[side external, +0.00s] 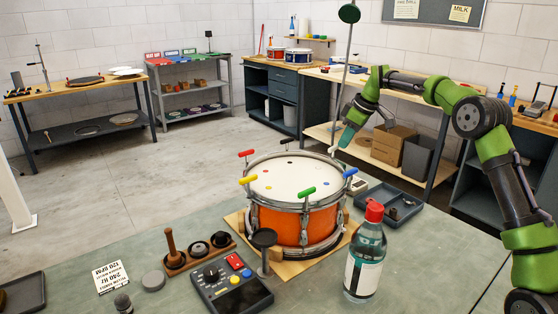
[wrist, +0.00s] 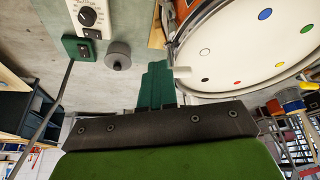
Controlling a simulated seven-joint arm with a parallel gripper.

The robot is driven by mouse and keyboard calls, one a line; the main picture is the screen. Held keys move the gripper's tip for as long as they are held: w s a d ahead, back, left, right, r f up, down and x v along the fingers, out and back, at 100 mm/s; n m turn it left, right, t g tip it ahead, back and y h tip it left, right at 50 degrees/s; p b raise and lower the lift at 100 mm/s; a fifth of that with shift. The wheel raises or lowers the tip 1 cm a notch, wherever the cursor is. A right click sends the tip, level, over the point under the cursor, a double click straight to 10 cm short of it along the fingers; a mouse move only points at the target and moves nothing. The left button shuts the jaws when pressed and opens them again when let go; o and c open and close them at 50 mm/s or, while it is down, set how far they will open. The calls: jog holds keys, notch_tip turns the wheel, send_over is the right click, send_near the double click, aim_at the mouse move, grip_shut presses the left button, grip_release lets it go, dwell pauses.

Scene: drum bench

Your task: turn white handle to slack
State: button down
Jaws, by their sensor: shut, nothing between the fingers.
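An orange drum (side external: 288,222) with a white head and coloured T-handles round its rim stands on a wooden board on the bench. The white handle (side external: 333,150) is at the drum's far right rim, just below my gripper (side external: 342,143). In the wrist view, the white handle (wrist: 182,72) lies just right of my shut, empty fingers (wrist: 156,82), close to their side; I cannot tell whether they touch. A white dot (wrist: 204,52) marks the head near it. The red (side external: 246,153), yellow (side external: 249,180), green (side external: 308,192) and blue (side external: 350,172) handles are clear of my gripper.
A thin pole with a green disc (side external: 349,14) rises near my gripper. A dark tray (side external: 397,203) lies right of the drum. A red-capped bottle (side external: 366,255), a button box (side external: 232,282) and a wooden rack (side external: 198,253) stand at the front. A grey cylinder (wrist: 118,55) is near my fingers.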

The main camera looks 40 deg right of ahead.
jog(key=shift+w+d+f+n+y, duration=0.1)
jog(key=shift+w+d+n+y, duration=0.15)
jog(key=shift+n, duration=0.45)
jog(key=shift+w+d, duration=0.2)
jog(key=shift+w, duration=0.05)
dwell(0.6)
jog(key=shift+a, duration=0.2)
dwell(1.3)
